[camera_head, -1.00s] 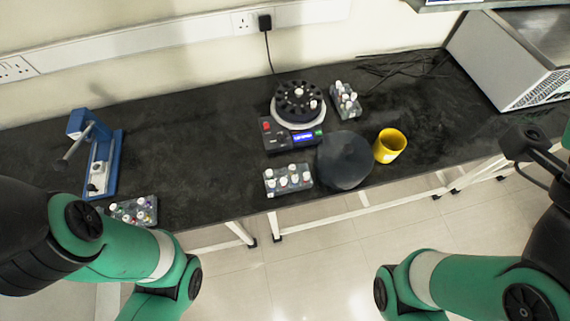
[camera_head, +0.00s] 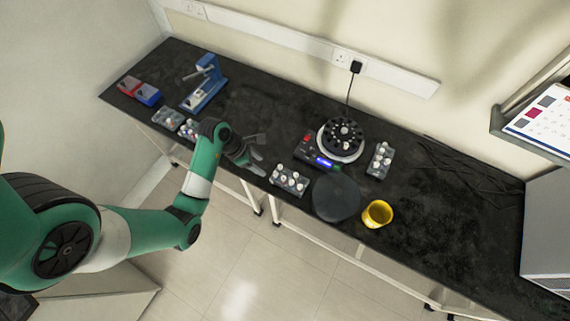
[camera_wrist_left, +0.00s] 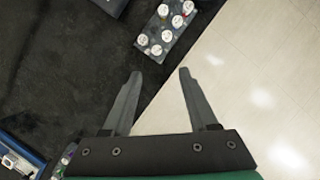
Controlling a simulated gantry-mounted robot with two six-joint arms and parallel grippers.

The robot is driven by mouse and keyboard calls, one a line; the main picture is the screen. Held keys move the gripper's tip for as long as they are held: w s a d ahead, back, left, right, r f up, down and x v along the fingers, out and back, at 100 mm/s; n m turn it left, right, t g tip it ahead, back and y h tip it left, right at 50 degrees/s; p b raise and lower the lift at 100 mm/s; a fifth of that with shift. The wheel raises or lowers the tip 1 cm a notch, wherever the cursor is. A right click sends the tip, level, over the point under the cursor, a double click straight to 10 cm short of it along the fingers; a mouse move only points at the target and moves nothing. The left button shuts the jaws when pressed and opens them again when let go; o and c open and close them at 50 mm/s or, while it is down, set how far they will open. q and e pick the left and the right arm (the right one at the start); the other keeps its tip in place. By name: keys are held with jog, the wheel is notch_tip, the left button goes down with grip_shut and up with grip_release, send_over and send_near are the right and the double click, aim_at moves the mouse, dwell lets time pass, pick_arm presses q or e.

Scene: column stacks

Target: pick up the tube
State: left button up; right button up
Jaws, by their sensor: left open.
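Small white-capped tubes stand in a clear rack (camera_head: 289,180) at the front edge of the bench; I cannot tell which tube is meant. A rack of white-capped tubes, one with a red mark, also shows at the top of the left wrist view (camera_wrist_left: 165,28). More white-capped tubes stand in a second rack (camera_head: 380,160) right of the centrifuge (camera_head: 341,139), whose rotor is open to view. My left gripper (camera_head: 262,155) is open and empty, over the front of the bench, left of the front rack. Its spread fingers (camera_wrist_left: 160,73) point toward the rack. My right gripper is out of view.
A dark round lid (camera_head: 336,197) and a yellow cup (camera_head: 377,214) stand right of the front rack. At the left are a blue stand (camera_head: 204,84), red and blue boxes (camera_head: 148,94) and two more racks (camera_head: 189,129). The bench behind my gripper is clear.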

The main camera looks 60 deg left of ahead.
pick_arm(q)
jog(key=b, duration=0.3)
send_over(275, 174)
jog(key=s, duration=0.2)
notch_tip(275, 174, down, 6)
jog(key=x, duration=0.1)
jog(key=b+x, duration=0.1)
jog(key=x, duration=0.1)
jog(key=b+x, duration=0.1)
jog(key=shift+a+f, duration=0.35)
jog(key=shift+f, duration=0.05)
jog(key=shift+w+f, duration=0.15)
jog(key=shift+f, duration=0.15)
grip_shut()
